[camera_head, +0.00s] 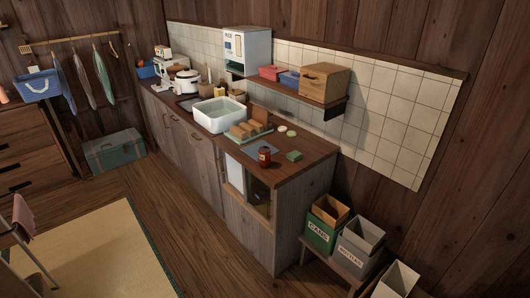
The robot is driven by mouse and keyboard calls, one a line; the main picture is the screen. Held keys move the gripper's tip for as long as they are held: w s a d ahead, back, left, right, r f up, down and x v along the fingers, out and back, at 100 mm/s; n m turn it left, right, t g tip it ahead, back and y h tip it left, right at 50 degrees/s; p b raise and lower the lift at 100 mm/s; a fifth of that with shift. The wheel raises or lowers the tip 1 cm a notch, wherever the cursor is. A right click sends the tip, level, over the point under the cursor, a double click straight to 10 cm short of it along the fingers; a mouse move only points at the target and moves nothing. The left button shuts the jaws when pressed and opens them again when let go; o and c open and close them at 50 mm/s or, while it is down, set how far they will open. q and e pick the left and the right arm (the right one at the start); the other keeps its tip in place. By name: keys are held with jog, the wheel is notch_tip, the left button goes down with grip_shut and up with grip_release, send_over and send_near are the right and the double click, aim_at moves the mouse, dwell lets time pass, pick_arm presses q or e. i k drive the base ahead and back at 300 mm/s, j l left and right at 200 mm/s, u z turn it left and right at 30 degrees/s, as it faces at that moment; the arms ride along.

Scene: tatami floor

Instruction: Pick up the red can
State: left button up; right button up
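A small dark red can-like container (264,157) stands upright on the near end of the wooden kitchen counter (296,172). It is small in the picture, and I cannot be sure whether it is a can or a jar. It stands at the edge of a flat grey-blue mat or board. Neither my left nor my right gripper is in view.
Beside it are a green sponge-like block (294,156), bread-like items (246,130) and a white basin (219,114). Bins labelled CANS (321,231) and BOTTLES (357,243) stand right of the counter. Wooden floor (205,238) in front looks clear.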

aim_at(264, 152)
jog(key=i+j+z, duration=0.25)
jog(key=i+j, duration=0.55)
jog(key=i, duration=0.25)
jog(key=i+j+z, duration=0.3)
jog(key=i+j, duration=0.65)
jog(key=j, duration=0.1)
